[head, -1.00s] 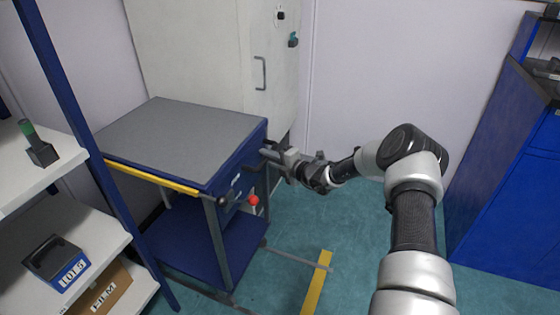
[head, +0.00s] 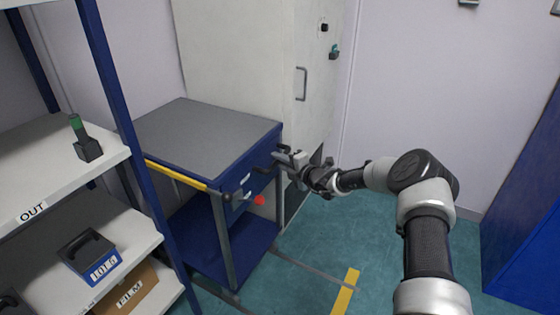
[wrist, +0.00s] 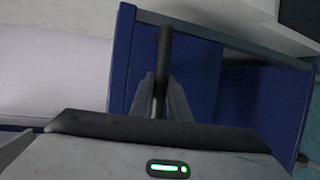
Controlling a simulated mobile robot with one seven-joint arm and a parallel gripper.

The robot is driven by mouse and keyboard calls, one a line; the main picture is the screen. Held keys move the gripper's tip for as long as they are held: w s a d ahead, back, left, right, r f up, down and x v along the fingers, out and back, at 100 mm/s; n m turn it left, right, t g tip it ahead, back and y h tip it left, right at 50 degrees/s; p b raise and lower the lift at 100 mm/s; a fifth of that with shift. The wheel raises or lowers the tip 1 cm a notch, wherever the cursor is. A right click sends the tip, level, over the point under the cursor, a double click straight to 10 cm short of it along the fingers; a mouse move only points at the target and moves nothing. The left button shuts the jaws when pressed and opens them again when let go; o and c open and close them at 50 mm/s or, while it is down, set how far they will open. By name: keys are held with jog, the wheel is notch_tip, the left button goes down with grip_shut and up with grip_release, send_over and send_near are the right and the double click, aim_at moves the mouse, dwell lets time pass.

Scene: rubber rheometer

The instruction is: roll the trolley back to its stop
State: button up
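The trolley (head: 208,137) has a grey top, a blue frame and a yellow bar along its near left edge. It stands upright on the floor in front of a pale cabinet. My gripper (head: 286,157) is at the trolley's right side. In the wrist view, the two fingers (wrist: 163,97) stand on either side of a dark handle bar (wrist: 165,48), close against it. The blue trolley panel (wrist: 175,65) lies behind the bar. The trolley's stop cannot be made out.
A shelf rack (head: 120,110) stands close on the left, with a green-capped item (head: 82,140) and a labelled bin (head: 90,256). The pale cabinet (head: 250,60) is behind the trolley. A blue unit (head: 530,220) is at far right. Floor with yellow tape (head: 345,292) is open between.

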jog(key=o, duration=0.4)
jog(key=shift+w+a+r, duration=0.1)
jog(key=shift+w+a, duration=0.05)
jog(key=shift+a, duration=0.2)
jog(key=shift+o, duration=0.2)
jog(key=shift+d, duration=0.1)
jog(key=p+v, duration=0.4)
jog(key=v, duration=1.3)
jog(key=shift+s, duration=0.2)
